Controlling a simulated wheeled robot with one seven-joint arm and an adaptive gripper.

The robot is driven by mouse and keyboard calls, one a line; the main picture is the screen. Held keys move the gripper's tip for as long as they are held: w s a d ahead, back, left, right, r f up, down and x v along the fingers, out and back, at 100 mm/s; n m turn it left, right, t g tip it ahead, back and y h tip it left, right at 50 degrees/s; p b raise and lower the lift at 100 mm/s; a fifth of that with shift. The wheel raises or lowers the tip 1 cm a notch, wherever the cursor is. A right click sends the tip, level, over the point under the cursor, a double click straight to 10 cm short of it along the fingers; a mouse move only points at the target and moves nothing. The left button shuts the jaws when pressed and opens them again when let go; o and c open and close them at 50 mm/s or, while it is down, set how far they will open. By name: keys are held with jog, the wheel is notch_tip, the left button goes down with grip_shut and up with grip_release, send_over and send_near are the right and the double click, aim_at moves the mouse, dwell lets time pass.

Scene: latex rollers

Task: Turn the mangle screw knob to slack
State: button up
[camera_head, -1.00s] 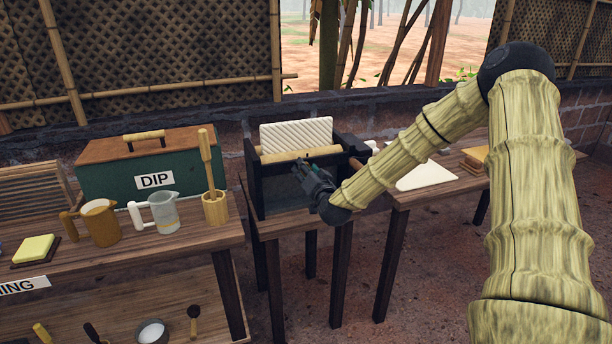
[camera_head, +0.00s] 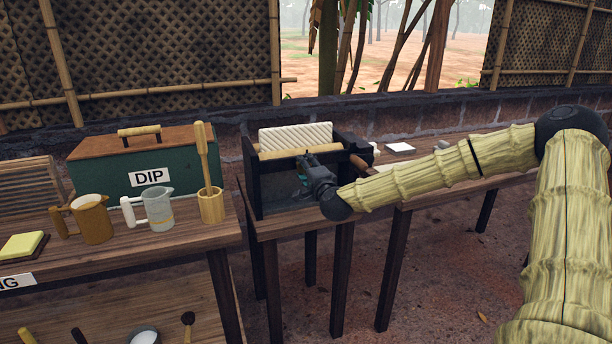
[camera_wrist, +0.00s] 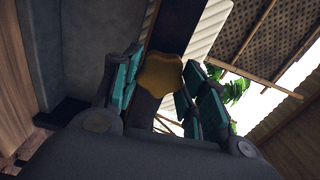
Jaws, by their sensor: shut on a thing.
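In the head view my gripper hides the knob. How far the screw is turned cannot be told.
A green DIP box (camera_head: 150,179) stands on the left bench with a brown jug (camera_head: 92,220), a clear jug (camera_head: 158,207) and a wooden pot (camera_head: 211,206). A wooden crank handle (camera_head: 362,166) sticks out at the mangle's right. A white block (camera_head: 400,148) lies farther right.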

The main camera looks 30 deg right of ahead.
jog(key=m+b, duration=0.2)
jog(key=m, duration=0.1)
jog(key=m+b, duration=0.2)
jog(key=b, duration=0.1)
jog(key=m+b, duration=0.3)
jog(key=shift+d+f+m, duration=0.1)
jog(key=shift+f+m, duration=0.15)
jog(key=shift+m, duration=0.05)
jog(key=shift+r+m, duration=0.1)
jog(key=shift+m, duration=0.2)
jog(key=o, duration=1.1)
jog(key=shift+d, duration=0.1)
jog(key=shift+c, duration=0.2)
jog(key=shift+a, duration=0.25)
jog(key=v, duration=1.2)
